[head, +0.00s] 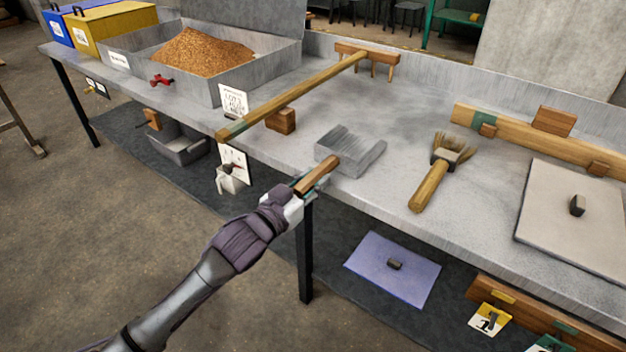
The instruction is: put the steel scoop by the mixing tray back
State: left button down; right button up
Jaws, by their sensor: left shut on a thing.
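The steel scoop (352,158) is a grey flat-bottomed pan with a short wooden handle, near the front edge of the metal bench. My left gripper (306,190) is shut on the handle's near end, at the bench's front edge. The pan is on or just above the bench top; I cannot tell which. The mixing tray (278,62) is a large grey metal tray with a heap of brown grain, at the back left of the bench. My right gripper is out of view.
A long-handled wooden rake (310,92) lies between tray and scoop, beside a wooden block (282,120). A brush (430,185) lies right of the scoop. A flat lid (570,225) is far right. Yellow (115,27) and blue (55,30) boxes stand far left.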

pick_arm(q)
jog(key=shift+f, duration=0.2)
jog(key=c, duration=0.9)
grip_release()
jog(key=shift+o, duration=0.5)
jog(key=shift+f, duration=0.1)
